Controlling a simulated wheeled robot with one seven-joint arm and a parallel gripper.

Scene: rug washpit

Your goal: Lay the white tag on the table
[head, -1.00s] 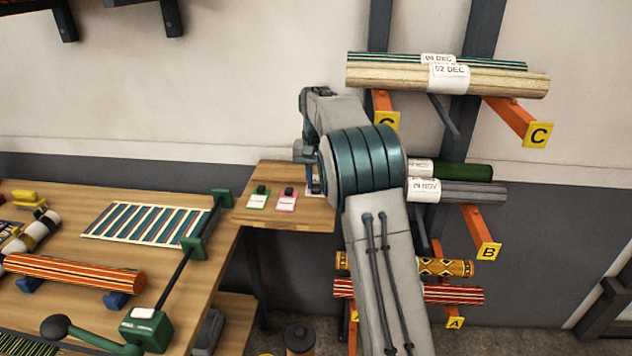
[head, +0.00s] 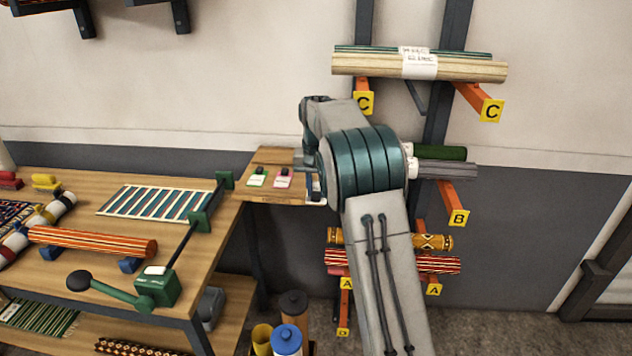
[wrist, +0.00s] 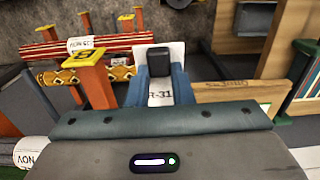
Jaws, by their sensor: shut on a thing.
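The white tag (wrist: 158,99) has a black clip or block on it and the print "R-31", partly covered. My gripper (wrist: 158,88) has blue fingers, which are shut on the tag from both sides. In the head view my gripper (head: 313,184) is by the right end of the small wooden side board, mostly hidden by my arm. A sliver of the tag shows there too; its height over the board is hard to tell. The wooden table (head: 75,267) stands at the left.
A green tag (head: 257,179) and a pink tag (head: 283,179) lie on the side board (head: 262,158). A striped rug (head: 155,203), a rolled orange rug (head: 95,243) and a green-handled device (head: 155,287) occupy the table. A rack with rolled rugs (head: 420,66) stands at the right.

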